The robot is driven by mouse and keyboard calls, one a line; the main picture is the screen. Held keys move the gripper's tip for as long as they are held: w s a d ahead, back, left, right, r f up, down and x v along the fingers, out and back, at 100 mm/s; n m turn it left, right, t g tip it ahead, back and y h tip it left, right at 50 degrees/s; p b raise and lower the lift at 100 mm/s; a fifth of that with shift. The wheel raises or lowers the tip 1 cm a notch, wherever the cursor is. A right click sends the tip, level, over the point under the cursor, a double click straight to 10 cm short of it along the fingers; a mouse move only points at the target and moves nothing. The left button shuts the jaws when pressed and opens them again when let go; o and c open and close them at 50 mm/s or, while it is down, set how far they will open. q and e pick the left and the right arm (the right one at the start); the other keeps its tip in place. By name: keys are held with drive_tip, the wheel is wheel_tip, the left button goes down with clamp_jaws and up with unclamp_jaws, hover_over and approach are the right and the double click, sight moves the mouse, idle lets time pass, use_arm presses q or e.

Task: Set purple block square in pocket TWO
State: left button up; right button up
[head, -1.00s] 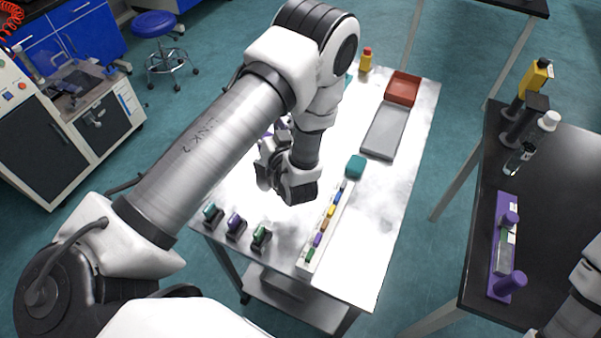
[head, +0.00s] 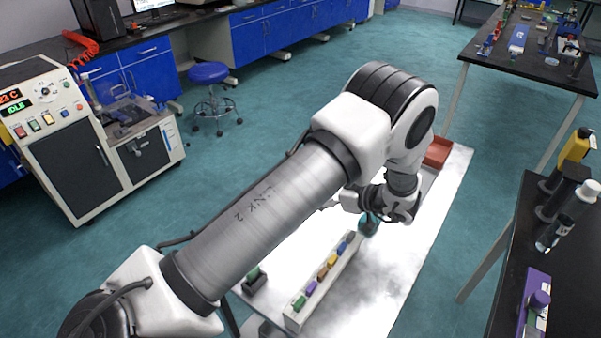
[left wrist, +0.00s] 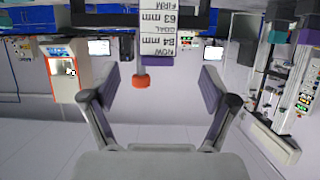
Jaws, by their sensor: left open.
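A small purple block (head: 311,288) sits among several coloured blocks in the white strip rack (head: 292,319) on the bright table, in the head view. I cannot tell which pocket is TWO; no pocket label is legible. My left gripper (head: 388,207) is above the table beyond the rack, near a teal object (head: 368,223), with its fingers partly hidden. In the left wrist view its two fingers (left wrist: 160,98) are spread wide with nothing between the tips. An upside-down readout panel (left wrist: 158,32) shows above them, with a red-orange piece (left wrist: 141,82) below. My right gripper is out of view.
A dark holder with a green block (head: 253,279) stands left of the rack, partly behind my arm. A red tray (head: 438,152) lies at the table's far end. A dark bench (head: 560,265) with bottles and a purple stand is at right. The table's right side is clear.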

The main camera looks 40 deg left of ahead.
use_arm(q)
drive_tip(key=p+x, duration=0.1)
drive_tip(key=x, duration=0.2)
drive_tip(key=p+x, duration=0.1)
drive_tip(key=x, duration=0.3)
drive_tip(key=shift+w+a+f, duration=0.2)
drive_tip(key=shift+f, duration=0.1)
drive_tip(key=shift+a, duration=0.15)
drive_tip(key=shift+s, duration=0.15)
drive_tip(key=shift+c, duration=0.7)
clamp_jaws()
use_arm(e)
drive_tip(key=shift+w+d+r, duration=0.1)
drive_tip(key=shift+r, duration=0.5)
